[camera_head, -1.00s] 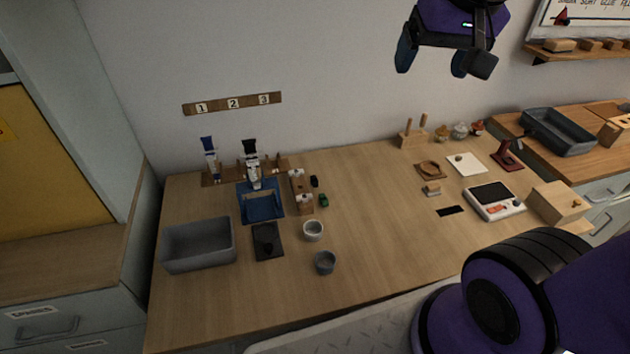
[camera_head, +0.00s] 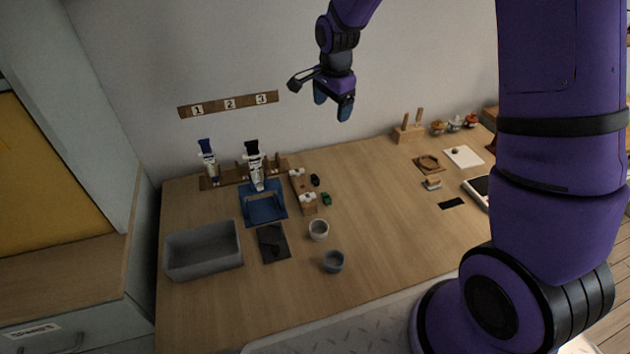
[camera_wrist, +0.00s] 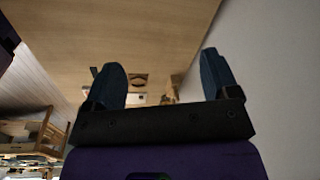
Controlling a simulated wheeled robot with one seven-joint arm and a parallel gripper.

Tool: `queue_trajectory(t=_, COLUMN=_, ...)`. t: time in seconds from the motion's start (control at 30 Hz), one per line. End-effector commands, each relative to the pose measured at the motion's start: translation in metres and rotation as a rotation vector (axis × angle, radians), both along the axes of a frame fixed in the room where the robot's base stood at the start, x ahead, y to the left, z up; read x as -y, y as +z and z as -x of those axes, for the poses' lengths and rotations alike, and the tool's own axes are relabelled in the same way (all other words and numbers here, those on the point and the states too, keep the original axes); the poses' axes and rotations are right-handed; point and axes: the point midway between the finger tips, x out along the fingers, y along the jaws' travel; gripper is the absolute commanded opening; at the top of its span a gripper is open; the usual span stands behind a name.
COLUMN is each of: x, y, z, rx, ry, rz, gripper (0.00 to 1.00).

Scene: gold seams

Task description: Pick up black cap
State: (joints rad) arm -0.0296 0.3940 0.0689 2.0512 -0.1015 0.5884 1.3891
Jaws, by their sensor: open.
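A small black piece (camera_head: 315,180), which looks like the black cap, lies on the table just right of a wooden block with white-topped parts (camera_head: 303,190). A small green piece (camera_head: 326,198) lies just below it. A white tube with a black top end (camera_head: 253,155) stands behind the blue tray. My gripper (camera_head: 333,100) is open and empty, high above the table in front of the wall, above the black piece in the picture. In the wrist view its two blue fingers (camera_wrist: 163,65) are spread with nothing between them; I cannot make out the black piece there.
A blue-topped tube (camera_head: 207,158), blue tray (camera_head: 263,208), grey bin (camera_head: 203,252), dark pad (camera_head: 272,243) and two small cups (camera_head: 318,230) (camera_head: 333,261) surround the area. A numbered wall strip (camera_head: 229,104) hangs behind. Table right of the cups is clear.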

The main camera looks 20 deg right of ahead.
Motion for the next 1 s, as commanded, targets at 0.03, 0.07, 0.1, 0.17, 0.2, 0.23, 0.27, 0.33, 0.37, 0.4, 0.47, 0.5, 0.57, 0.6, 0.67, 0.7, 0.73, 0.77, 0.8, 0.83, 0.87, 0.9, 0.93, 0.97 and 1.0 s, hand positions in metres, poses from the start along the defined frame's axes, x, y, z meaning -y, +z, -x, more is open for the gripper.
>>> queue_trajectory(t=0.03, x=-0.003, y=-0.022, z=-0.008, rx=-0.020, ry=-0.043, rz=-0.007, gripper=0.81)
queue_trajectory(t=0.07, x=-0.004, y=-0.034, z=-0.013, rx=-0.029, ry=-0.072, rz=-0.010, gripper=0.81)
queue_trajectory(t=0.1, x=-0.007, y=-0.049, z=-0.019, rx=-0.037, ry=-0.110, rz=-0.015, gripper=0.81)
queue_trajectory(t=0.17, x=-0.010, y=-0.072, z=-0.026, rx=-0.054, ry=-0.166, rz=-0.021, gripper=0.81)
queue_trajectory(t=0.2, x=-0.012, y=-0.086, z=-0.030, rx=-0.063, ry=-0.201, rz=-0.025, gripper=0.81)
queue_trajectory(t=0.23, x=-0.013, y=-0.097, z=-0.032, rx=-0.069, ry=-0.226, rz=-0.028, gripper=0.81)
queue_trajectory(t=0.27, x=-0.014, y=-0.106, z=-0.035, rx=-0.075, ry=-0.249, rz=-0.030, gripper=0.81)
queue_trajectory(t=0.33, x=-0.017, y=-0.127, z=-0.039, rx=-0.088, ry=-0.298, rz=-0.034, gripper=0.81)
queue_trajectory(t=0.37, x=-0.018, y=-0.134, z=-0.040, rx=-0.092, ry=-0.317, rz=-0.036, gripper=0.81)
queue_trajectory(t=0.4, x=-0.019, y=-0.142, z=-0.042, rx=-0.096, ry=-0.338, rz=-0.038, gripper=0.81)
queue_trajectory(t=0.47, x=-0.020, y=-0.153, z=-0.043, rx=-0.101, ry=-0.363, rz=-0.039, gripper=0.81)
queue_trajectory(t=0.5, x=-0.021, y=-0.158, z=-0.044, rx=-0.105, ry=-0.375, rz=-0.040, gripper=0.81)
queue_trajectory(t=0.57, x=-0.022, y=-0.164, z=-0.044, rx=-0.107, ry=-0.389, rz=-0.041, gripper=0.81)
queue_trajectory(t=0.6, x=-0.022, y=-0.168, z=-0.045, rx=-0.110, ry=-0.394, rz=-0.042, gripper=0.81)
queue_trajectory(t=0.67, x=-0.022, y=-0.175, z=-0.045, rx=-0.110, ry=-0.397, rz=-0.042, gripper=0.81)
queue_trajectory(t=0.7, x=-0.022, y=-0.181, z=-0.045, rx=-0.110, ry=-0.398, rz=-0.042, gripper=0.81)
queue_trajectory(t=0.73, x=-0.021, y=-0.186, z=-0.045, rx=-0.110, ry=-0.398, rz=-0.041, gripper=0.81)
queue_trajectory(t=0.77, x=-0.021, y=-0.190, z=-0.044, rx=-0.111, ry=-0.398, rz=-0.041, gripper=0.81)
queue_trajectory(t=0.8, x=-0.021, y=-0.197, z=-0.044, rx=-0.111, ry=-0.398, rz=-0.041, gripper=0.81)
queue_trajectory(t=0.83, x=-0.021, y=-0.201, z=-0.044, rx=-0.110, ry=-0.398, rz=-0.042, gripper=0.81)
queue_trajectory(t=0.87, x=-0.021, y=-0.205, z=-0.045, rx=-0.109, ry=-0.397, rz=-0.041, gripper=0.81)
queue_trajectory(t=0.9, x=-0.021, y=-0.210, z=-0.044, rx=-0.110, ry=-0.397, rz=-0.041, gripper=0.81)
queue_trajectory(t=0.93, x=-0.021, y=-0.213, z=-0.044, rx=-0.110, ry=-0.397, rz=-0.041, gripper=0.81)
queue_trajectory(t=0.97, x=-0.021, y=-0.215, z=-0.044, rx=-0.110, ry=-0.398, rz=-0.041, gripper=0.81)
queue_trajectory(t=1.0, x=-0.021, y=-0.218, z=-0.044, rx=-0.109, ry=-0.398, rz=-0.041, gripper=0.81)
